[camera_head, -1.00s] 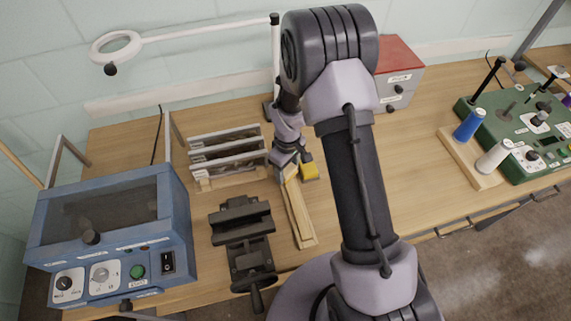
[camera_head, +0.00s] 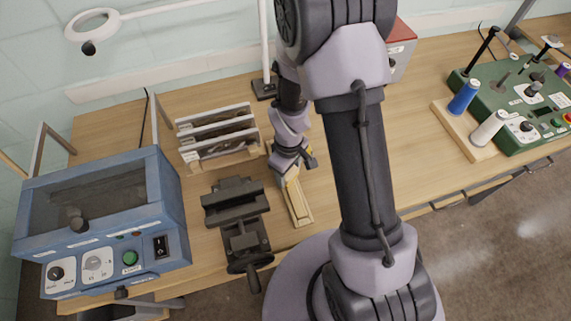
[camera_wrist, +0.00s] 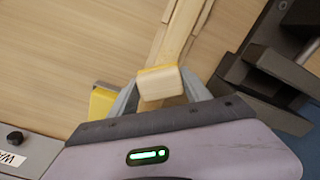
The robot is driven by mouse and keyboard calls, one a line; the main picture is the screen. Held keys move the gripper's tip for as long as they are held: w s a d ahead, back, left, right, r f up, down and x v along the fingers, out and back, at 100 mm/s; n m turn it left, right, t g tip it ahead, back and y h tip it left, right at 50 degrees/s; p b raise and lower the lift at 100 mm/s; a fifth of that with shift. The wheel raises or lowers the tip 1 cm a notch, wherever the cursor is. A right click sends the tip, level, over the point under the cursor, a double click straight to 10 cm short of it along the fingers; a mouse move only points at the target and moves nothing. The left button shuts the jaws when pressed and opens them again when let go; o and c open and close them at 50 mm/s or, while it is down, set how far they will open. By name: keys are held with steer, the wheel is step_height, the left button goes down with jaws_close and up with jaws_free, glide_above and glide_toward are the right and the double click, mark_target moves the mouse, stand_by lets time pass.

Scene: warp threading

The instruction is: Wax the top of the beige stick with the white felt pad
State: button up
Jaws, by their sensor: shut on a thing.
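The beige stick (camera_head: 296,200) lies in a shallow wooden holder on the bench, running away from my gripper. It also shows in the wrist view (camera_wrist: 182,35). My gripper (camera_head: 283,174) points down at the stick's far end. In the wrist view my gripper (camera_wrist: 160,92) is shut on the white felt pad (camera_wrist: 160,83), a small pale block with a yellow edge. The pad is over the stick; whether it touches is unclear. A yellow block (camera_wrist: 102,102) sits beside the gripper, partly hidden by a finger, and shows in the head view (camera_head: 310,158).
A black vise (camera_head: 238,215) stands close to the left of the stick. A rack of framed panels (camera_head: 215,135) is behind it, and a blue machine (camera_head: 105,215) is at far left. Spools and a green machine (camera_head: 520,110) are at right.

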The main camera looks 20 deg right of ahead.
mark_target(293, 191)
steer(key=shift+s+r+b, duration=0.1)
steer(key=shift+s+b, duration=0.5)
steer(key=shift+s, duration=1.9)
steer(key=shift+s+b, duration=0.6)
steer(key=shift+s, duration=1.05)
steer(key=shift+f, duration=0.2)
steer(key=shift+w, duration=0.1)
steer(key=shift+c, duration=0.6)
steer(key=shift+w+r, duration=0.15)
steer(key=shift+w, duration=1.6)
steer(key=w, duration=0.2)
steer(key=shift+w, duration=0.4)
steer(key=shift+w+p, duration=0.85)
steer(key=shift+w, duration=7.8)
steer(key=shift+r, duration=0.1)
